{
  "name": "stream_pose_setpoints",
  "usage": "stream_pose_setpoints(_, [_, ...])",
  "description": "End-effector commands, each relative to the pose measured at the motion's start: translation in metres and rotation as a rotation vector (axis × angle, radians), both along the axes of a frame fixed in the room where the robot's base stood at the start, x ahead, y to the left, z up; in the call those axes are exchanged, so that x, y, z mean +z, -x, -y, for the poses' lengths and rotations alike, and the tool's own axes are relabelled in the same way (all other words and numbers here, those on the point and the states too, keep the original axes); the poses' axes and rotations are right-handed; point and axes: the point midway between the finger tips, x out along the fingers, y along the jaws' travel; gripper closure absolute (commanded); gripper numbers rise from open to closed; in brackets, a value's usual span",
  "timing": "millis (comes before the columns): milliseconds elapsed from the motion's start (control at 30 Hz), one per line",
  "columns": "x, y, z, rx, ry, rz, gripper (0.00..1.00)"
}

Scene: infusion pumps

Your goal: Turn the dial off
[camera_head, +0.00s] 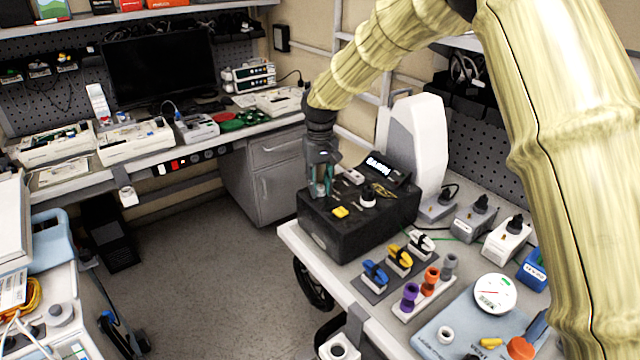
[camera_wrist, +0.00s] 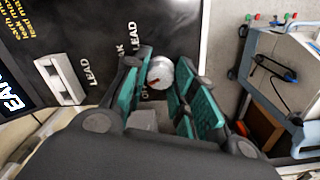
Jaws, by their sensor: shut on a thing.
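A black tester box (camera_head: 345,230) with a lit display (camera_head: 378,166) stands on the right bench. My gripper (camera_head: 321,188) reaches down to the left rear part of its top panel. In the wrist view, a round white dial (camera_wrist: 160,72) with a small red mark sits between the teal fingertips of my gripper (camera_wrist: 163,66). The fingers are shut on the dial, one on each side. Part of the lettering beside it is hidden by the fingers.
A white switch (camera_wrist: 62,79) lies left of the dial on the panel. A white knob (camera_head: 368,200) and a yellow piece (camera_head: 340,212) are also on the box top. Coloured plugs (camera_head: 399,258) stand in front. Open floor (camera_head: 220,270) lies left of the bench.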

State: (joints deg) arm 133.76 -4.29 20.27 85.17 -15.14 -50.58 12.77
Motion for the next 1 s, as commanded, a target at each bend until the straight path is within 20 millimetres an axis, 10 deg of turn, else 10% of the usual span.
stream_pose_setpoints(1000, [0.0015, -0.0001, 0.0002, 0.682, -0.001, 0.0, 0.97])
